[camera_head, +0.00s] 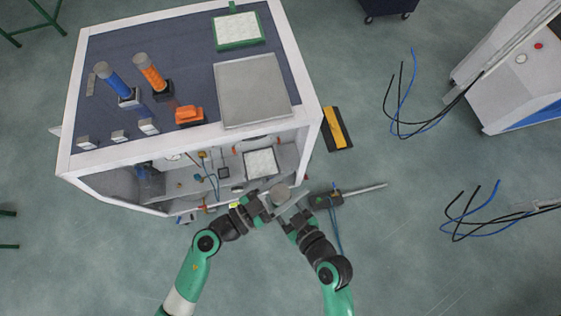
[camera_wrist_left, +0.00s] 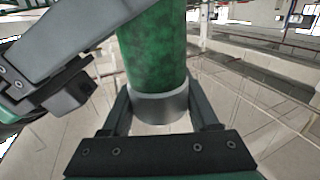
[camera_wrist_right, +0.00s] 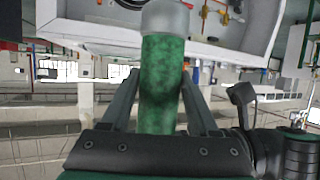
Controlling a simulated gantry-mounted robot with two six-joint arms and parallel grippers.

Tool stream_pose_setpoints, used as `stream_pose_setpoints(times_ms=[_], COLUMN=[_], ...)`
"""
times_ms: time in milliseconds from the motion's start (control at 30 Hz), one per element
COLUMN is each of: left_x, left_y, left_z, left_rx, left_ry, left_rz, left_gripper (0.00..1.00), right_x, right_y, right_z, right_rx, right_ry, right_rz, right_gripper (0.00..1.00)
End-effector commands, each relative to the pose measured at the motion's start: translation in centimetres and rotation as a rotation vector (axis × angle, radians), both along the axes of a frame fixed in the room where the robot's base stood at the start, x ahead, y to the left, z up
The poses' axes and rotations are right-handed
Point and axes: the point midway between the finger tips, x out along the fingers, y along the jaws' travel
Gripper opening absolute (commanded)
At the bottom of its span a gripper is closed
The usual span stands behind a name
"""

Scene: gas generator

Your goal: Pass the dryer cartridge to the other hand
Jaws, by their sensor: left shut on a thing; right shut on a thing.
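The dryer cartridge is a green cylinder with grey end caps. In the head view only its grey top (camera_head: 279,191) shows clearly, between my two grippers just in front of the cabinet. In the left wrist view its green body (camera_wrist_left: 152,52) and a grey end cap stand between the fingers. In the right wrist view the green body (camera_wrist_right: 161,75) runs between the fingers, with a grey cap at the far end. My left gripper (camera_head: 270,204) is shut on the cartridge from the left. My right gripper (camera_head: 293,213) is shut on it from the right.
The white open-fronted cabinet (camera_head: 312,98) stands directly behind the grippers, with hoses and fittings inside. A grey tool with a long rod (camera_head: 345,196) is right of the grippers. A black and yellow block (camera_head: 337,128) lies beside the cabinet. Floor is clear in front.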

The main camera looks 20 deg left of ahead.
Motion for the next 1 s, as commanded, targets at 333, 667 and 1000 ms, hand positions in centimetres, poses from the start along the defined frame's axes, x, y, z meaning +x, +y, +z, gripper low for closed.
stream_pose_setpoints(times_ms=[333,667,1000], left_x=[0.0,0.0,-2.6], left_y=[0.0,0.0,2.4], left_z=[0.1,0.0,-0.1], left_rx=[-0.001,0.0,-0.001], left_ry=[-0.001,0.0,0.003], left_rz=[0.001,0.001,0.008], left_gripper=[0.73,0.96,0.96], right_x=[0.1,0.1,0.1], right_y=[-0.1,0.0,0.0], right_z=[0.1,0.1,0.1], right_rx=[0.0,0.0,0.0], right_ry=[-0.003,-0.003,-0.003], right_rz=[-0.002,-0.001,-0.001], right_gripper=[0.0,0.0,0.0])
